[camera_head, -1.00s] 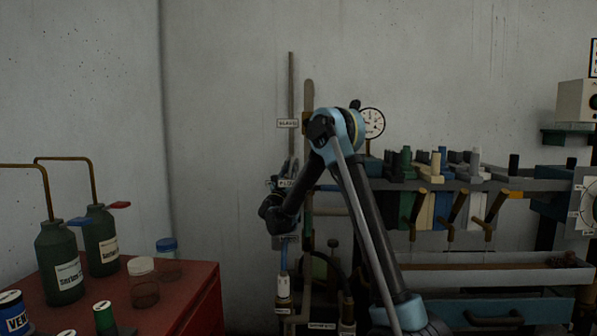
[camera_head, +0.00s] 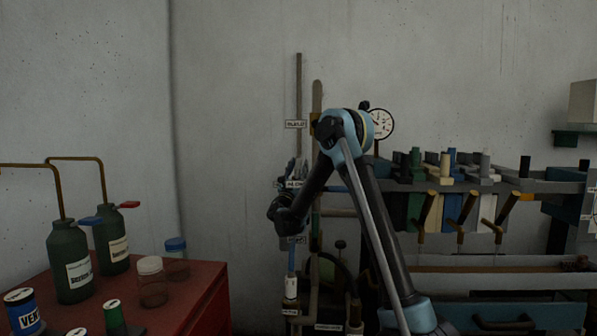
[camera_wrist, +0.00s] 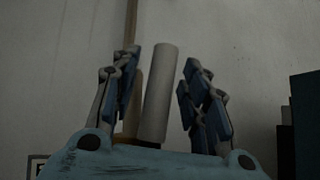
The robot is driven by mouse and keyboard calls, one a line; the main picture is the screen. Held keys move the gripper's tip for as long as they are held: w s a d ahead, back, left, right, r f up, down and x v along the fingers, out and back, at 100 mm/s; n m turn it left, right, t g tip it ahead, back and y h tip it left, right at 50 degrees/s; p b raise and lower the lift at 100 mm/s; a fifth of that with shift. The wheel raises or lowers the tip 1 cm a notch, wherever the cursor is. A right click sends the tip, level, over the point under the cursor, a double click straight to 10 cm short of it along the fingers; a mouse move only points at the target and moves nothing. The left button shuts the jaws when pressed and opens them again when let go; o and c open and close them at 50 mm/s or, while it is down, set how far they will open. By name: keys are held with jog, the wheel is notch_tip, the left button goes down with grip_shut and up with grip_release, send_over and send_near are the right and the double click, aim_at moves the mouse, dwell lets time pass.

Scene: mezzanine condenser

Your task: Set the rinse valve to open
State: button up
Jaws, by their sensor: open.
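My gripper (camera_head: 297,172) is up against the pipework by the wall in the head view, partly hidden by my arm. In the wrist view my gripper (camera_wrist: 155,98) is open, its blue-padded fingers standing on either side of a pale cylinder (camera_wrist: 158,92). The cylinder leans slightly right, with visible gaps to the fingers. I cannot tell whether it is the rinse valve's handle or a pipe end. Small white labels, such as the upper one (camera_head: 296,124), hang on the pipework, but they are too blurred to read. The rinse valve cannot be identified for sure.
A red cabinet (camera_head: 205,290) at left carries dark green bottles (camera_head: 113,247) and jars. A round gauge (camera_head: 381,123) is behind my arm. A rack with several levers (camera_head: 465,208) fills the right, above a long trough (camera_head: 500,283). The wall left of the pipes is bare.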

jog(key=v, duration=1.2)
